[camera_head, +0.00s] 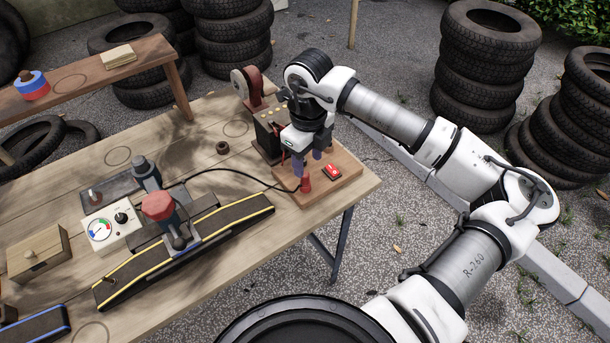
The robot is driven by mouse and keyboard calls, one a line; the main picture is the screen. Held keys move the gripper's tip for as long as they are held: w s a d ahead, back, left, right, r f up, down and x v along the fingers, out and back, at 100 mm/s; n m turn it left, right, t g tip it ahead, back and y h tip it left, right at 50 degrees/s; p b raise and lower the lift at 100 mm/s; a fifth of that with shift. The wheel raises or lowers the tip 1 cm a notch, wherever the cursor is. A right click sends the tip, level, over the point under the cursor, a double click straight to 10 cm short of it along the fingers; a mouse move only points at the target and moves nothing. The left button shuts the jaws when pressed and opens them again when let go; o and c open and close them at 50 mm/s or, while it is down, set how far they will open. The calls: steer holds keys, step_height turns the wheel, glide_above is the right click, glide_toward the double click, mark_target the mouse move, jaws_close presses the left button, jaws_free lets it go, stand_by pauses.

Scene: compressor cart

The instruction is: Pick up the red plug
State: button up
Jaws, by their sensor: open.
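The red plug (305,184) stands on a small wooden board (322,191) at the right end of the workbench. A black cable runs left from near it. My gripper (308,162) points down at the board, with its bluish fingers apart. The plug appears just below the fingers, a little towards the front. I see no hold on it, and I cannot tell the exact gap. Part of the board behind is hidden by my gripper.
A dark box with yellow knobs (268,132) stands close behind my gripper. Tyre stacks (487,60) stand beyond the bench.

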mark_target(305, 174)
steer(key=f+p, duration=0.1)
steer(key=f, duration=0.2)
steer(key=f+p, duration=0.1)
steer(key=f, duration=0.1)
steer(key=shift+w+a+p, duration=0.25)
steer(key=shift+a+p, duration=0.05)
steer(key=shift+a, duration=0.05)
steer(key=shift+f, duration=0.7)
jaws_close()
steer(key=shift+r, duration=0.1)
